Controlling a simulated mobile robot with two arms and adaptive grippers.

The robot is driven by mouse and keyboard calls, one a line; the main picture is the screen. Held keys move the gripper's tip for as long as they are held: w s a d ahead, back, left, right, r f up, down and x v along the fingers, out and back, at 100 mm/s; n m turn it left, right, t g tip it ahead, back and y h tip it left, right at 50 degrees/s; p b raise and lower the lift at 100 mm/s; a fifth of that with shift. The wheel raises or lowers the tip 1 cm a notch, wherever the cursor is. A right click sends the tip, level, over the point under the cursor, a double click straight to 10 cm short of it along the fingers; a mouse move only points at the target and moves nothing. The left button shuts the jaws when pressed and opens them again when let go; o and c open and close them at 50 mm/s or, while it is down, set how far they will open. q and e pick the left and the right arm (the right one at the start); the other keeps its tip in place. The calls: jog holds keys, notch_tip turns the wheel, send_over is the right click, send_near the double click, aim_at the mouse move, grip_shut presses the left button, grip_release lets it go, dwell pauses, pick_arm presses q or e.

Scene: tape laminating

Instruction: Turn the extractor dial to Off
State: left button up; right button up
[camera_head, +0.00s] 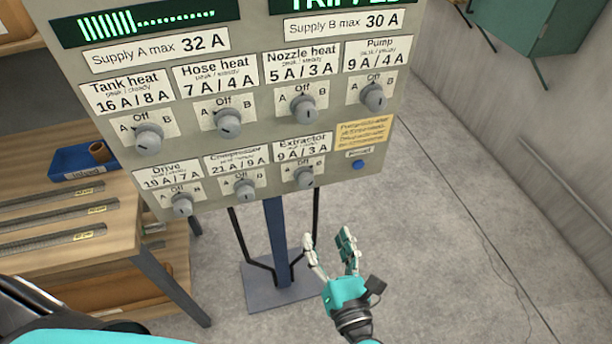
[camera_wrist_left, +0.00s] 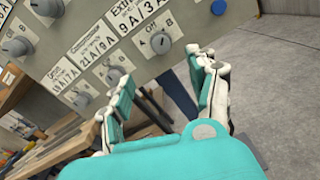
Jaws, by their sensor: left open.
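The extractor dial (camera_head: 303,178) is a grey knob in the lower row of the panel, below the label "Extractor 9 A / 3 A". "Off" is marked above it, with A and B to its sides; its exact pointer position is too small to tell. It also shows in the left wrist view (camera_wrist_left: 160,44), beyond the fingers. My left gripper (camera_head: 328,238) is open and empty, below and slightly right of the dial, not touching it. In the left wrist view its two fingers (camera_wrist_left: 163,78) are spread apart. My right gripper is not in view.
The panel (camera_head: 240,188) carries several other dials; the compressor dial (camera_head: 244,188) is just left. A blue button (camera_head: 358,165) sits to the right. A post (camera_head: 277,240) stands below. A wooden bench (camera_head: 110,215) is at left; floor at right is clear.

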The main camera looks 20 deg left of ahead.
aim_at(308, 186)
pick_arm(q)
jog(key=p+x, duration=0.2)
jog(key=x, duration=1.3)
jog(key=shift+w+a+p, duration=0.1)
jog(key=shift+w+p, duration=0.15)
jog(key=shift+p, duration=0.05)
jog(key=c, duration=1.2)
